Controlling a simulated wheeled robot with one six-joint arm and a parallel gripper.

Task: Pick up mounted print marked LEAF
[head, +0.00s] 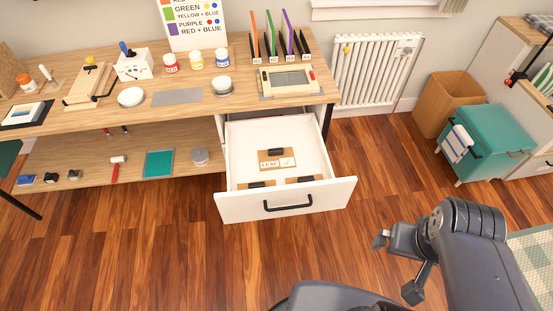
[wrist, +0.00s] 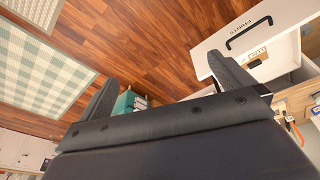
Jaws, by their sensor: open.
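The mounted print marked LEAF (head: 264,165) is a brown board with a white lettered panel and a black block at its back edge. It lies flat inside the open white drawer (head: 243,152) under the table. In the wrist view the drawer front (wrist: 227,32) is at the upper right, with a brown and white print (wrist: 257,54) partly seen behind it. My gripper (head: 397,265) is open and empty, in front and to the right of the drawer, well apart from the print. In the wrist view its two fingers (wrist: 167,70) stand wide apart.
Two more brown boards with black blocks, one of them here (head: 257,184), lie at the drawer's front. The drawer has a black handle (head: 288,203). The wooden table (head: 205,105) above is crowded. A teal cabinet (head: 485,145) stands at right. The floor between gripper and drawer is clear.

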